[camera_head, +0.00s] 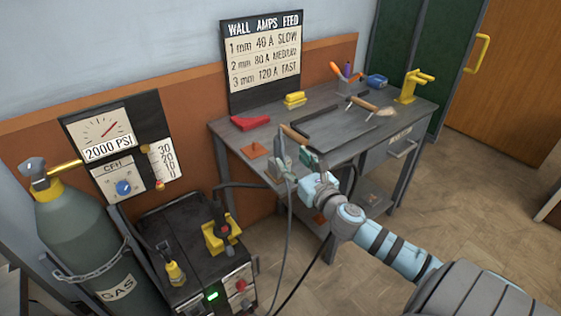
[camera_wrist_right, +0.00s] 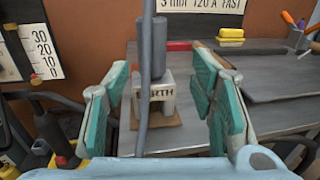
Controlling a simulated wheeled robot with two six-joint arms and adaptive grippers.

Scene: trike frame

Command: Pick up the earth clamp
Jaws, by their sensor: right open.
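The earth clamp (camera_wrist_right: 155,97) is a pale block lettered "EARTH" with grey upright parts and a grey cable. It stands on a brown pad (camera_wrist_right: 172,127) at the table's near edge. In the head view the clamp (camera_head: 280,150) is partly hidden by my right gripper (camera_head: 296,160). In the right wrist view my right gripper (camera_wrist_right: 160,88) is open, its teal-padded fingers on either side of the clamp with gaps showing. The cable crosses in front of the block and hangs down past the table. My left gripper is out of view.
The steel table (camera_head: 240,135) also holds a red object (camera_head: 250,122), yellow blocks (camera_head: 294,99), a black bent bar (camera_head: 320,120) and a yellow stand (camera_head: 412,85). A welding machine (camera_head: 180,225) and a gas cylinder (camera_head: 85,245) stand left.

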